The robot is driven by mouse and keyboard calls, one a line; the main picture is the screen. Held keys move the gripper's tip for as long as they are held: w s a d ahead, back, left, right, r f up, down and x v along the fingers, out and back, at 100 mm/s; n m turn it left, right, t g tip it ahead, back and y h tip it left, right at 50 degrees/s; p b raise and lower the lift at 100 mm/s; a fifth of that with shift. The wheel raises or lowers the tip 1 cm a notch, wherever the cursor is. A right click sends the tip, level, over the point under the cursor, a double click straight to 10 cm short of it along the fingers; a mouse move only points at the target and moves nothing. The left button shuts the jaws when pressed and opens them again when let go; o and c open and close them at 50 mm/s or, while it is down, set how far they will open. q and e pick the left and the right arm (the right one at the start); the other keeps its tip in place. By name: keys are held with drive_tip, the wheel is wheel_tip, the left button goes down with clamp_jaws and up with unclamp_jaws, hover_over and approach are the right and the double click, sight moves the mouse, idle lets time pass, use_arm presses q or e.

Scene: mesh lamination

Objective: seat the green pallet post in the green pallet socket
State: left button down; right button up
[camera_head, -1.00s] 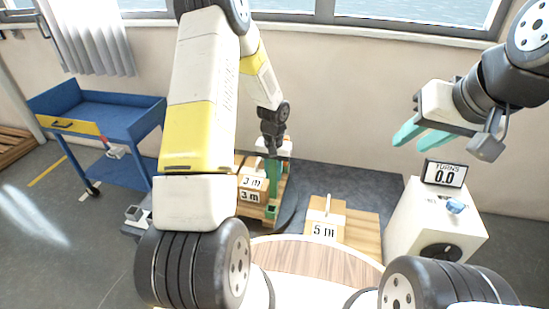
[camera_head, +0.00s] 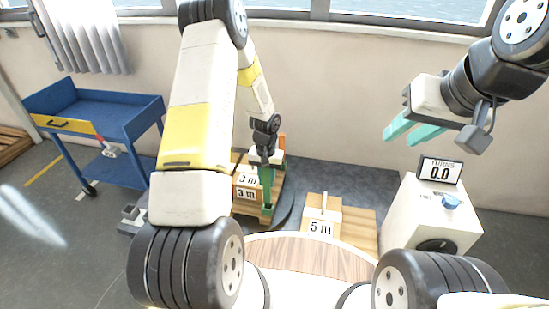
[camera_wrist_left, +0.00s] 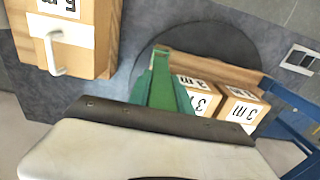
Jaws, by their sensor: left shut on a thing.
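My left gripper (camera_head: 266,166) is shut on the green pallet post (camera_head: 266,190), which stands roughly upright at the front right corner of the wooden pallet (camera_head: 270,217). In the left wrist view the green post (camera_wrist_left: 166,88) shows beyond the gripper's dark edge, beside the pallet's rail. The green pallet socket cannot be made out apart from the post, so I cannot tell whether the post is inside it. My right gripper (camera_head: 414,133) is open and empty, raised at the right, with its two teal fingers apart.
Boxes marked 3 m (camera_head: 246,194) sit on the pallet, on a dark round turntable (camera_head: 291,203). A 5 m box (camera_head: 320,228) with a handle stands to the right. A white cabinet (camera_head: 420,215) with a counter display (camera_head: 440,171) is further right. A blue cart (camera_head: 120,115) stands left.

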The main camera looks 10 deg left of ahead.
sight(267, 192)
use_arm(q)
drive_tip(key=shift+f, duration=3.45)
idle(0.6)
drive_tip(key=c, duration=1.1)
unclamp_jaws()
drive_tip(key=shift+r, duration=3.9)
